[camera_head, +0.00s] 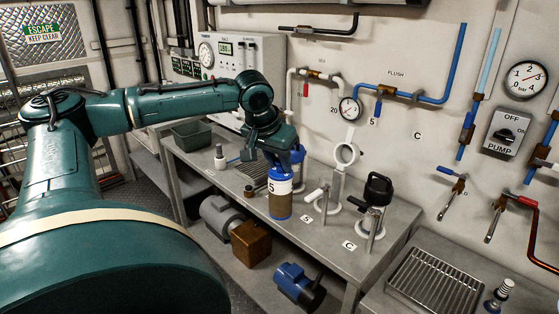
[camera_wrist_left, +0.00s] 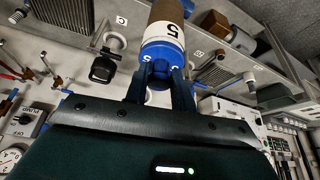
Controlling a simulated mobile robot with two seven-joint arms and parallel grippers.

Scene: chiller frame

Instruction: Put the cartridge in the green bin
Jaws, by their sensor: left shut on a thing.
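The cartridge (camera_head: 280,203) has a blue top, a white band marked 5 and a brown lower body. It hangs upright below my left gripper (camera_head: 283,160), over the middle of the bench. I cannot tell if its bottom touches the bench top. In the left wrist view the fingers of the left gripper (camera_wrist_left: 160,85) are closed on the blue cap of the cartridge (camera_wrist_left: 164,35). The green bin (camera_head: 192,134) stands on the far left end of the bench, apart from the gripper. Its inside is mostly hidden. My right gripper is out of view.
A white ring stand (camera_head: 345,155) and a black-handled housing (camera_head: 377,190) stand right of the cartridge. A small white-topped bottle (camera_head: 220,158) stands near the bin. A gauge (camera_head: 349,107) and pipes are on the wall behind. A drain grate (camera_head: 436,283) is at right.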

